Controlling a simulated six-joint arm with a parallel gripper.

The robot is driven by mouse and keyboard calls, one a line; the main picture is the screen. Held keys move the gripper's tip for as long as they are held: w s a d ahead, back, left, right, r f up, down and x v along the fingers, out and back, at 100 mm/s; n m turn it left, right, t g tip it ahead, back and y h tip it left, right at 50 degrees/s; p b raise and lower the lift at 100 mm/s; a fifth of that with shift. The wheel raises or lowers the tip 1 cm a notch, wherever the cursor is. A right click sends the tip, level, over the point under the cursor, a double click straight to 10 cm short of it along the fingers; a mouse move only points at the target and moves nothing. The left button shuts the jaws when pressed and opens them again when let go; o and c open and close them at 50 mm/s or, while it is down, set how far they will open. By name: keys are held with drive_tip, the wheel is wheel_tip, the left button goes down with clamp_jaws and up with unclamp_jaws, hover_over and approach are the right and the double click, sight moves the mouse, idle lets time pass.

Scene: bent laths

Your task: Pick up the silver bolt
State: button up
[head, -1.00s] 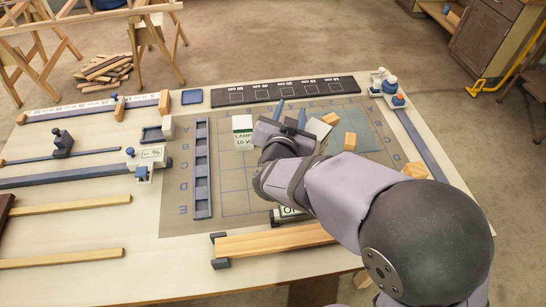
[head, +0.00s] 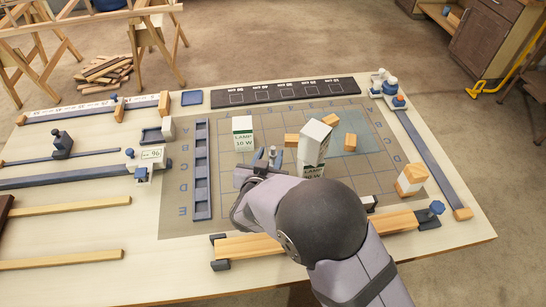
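I cannot make out a silver bolt in the head view. My gripper (head: 267,155) is over the left-middle part of the grey gridded mat (head: 180,222). Its two blue-grey fingers look a little apart, so it appears open. Whether anything small lies between or under the fingertips is too small to tell. My arm hides the mat's front middle. A white and green lamp box (head: 243,140) stands just behind and left of the gripper. A tilted white box (head: 315,142) sits on another lamp box (head: 313,170) to its right.
Wooden blocks (head: 350,142) lie around the blue patch (head: 372,140). A wooden lath (head: 250,246) lies in front.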

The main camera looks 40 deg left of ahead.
sight(273, 151)
drive_tip(key=shift+f+p+x, duration=0.1)
drive_tip(key=shift+p+x, duration=0.4)
drive_tip(key=shift+x, duration=0.8)
drive_tip(key=shift+f+p+x, duration=0.15)
drive_tip(key=shift+p+x, duration=0.35)
drive_tip(key=shift+x, duration=0.8)
drive_tip(key=shift+s+d, duration=0.1)
drive_tip(key=shift+r, duration=0.1)
clamp_jaws()
